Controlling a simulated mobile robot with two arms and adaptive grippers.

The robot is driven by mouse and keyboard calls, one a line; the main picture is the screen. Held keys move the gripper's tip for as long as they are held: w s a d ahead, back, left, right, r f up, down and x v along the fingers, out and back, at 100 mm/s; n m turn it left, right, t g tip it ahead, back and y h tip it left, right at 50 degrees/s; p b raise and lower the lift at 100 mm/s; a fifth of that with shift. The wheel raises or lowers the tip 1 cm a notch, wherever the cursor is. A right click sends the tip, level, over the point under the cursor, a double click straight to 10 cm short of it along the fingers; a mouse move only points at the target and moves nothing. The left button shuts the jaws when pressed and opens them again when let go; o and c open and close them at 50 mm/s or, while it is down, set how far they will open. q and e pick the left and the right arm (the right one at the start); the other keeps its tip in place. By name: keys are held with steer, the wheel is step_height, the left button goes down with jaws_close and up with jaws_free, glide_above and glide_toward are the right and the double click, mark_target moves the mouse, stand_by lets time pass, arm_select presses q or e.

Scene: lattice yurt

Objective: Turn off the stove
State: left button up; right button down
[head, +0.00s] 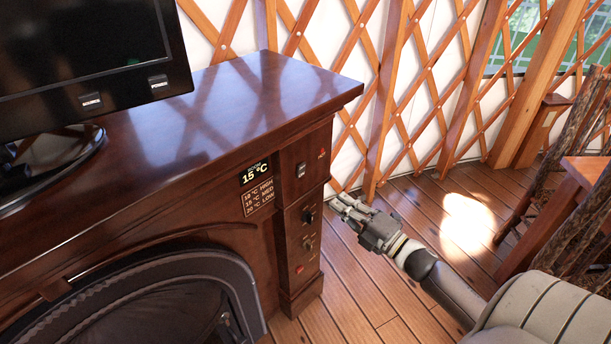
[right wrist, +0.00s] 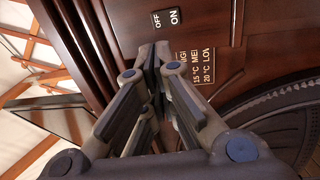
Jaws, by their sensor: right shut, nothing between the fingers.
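The stove (head: 190,150) is a dark wooden fireplace-like unit with a black arched front (head: 190,285) at lower left. Its right post carries a small rocker switch (head: 300,169), with a dark knob (head: 308,217) and other small controls below. In the right wrist view the rocker switch (right wrist: 166,18), marked OFF and ON, lies just beyond my fingertips; which side is pressed I cannot tell. A small display (head: 255,173) reads 15°C. My right gripper (head: 338,205) is shut and empty, beside the control post; it also shows in the wrist view (right wrist: 153,62). My left gripper is out of view.
A black screen (head: 85,60) stands on the mantel top (head: 220,105). A lattice wall (head: 345,60) runs behind. A wooden table (head: 585,172) and rough log-framed furniture (head: 590,120) stand at the right. Bare plank floor (head: 420,215) lies between.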

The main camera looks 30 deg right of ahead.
mark_target(296, 168)
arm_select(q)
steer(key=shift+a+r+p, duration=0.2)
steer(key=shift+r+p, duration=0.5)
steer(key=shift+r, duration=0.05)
arm_select(e)
steer(key=x, duration=1.2)
steer(key=shift+w, duration=0.35)
steer(key=shift+w+r, duration=0.15)
steer(key=shift+r, duration=0.05)
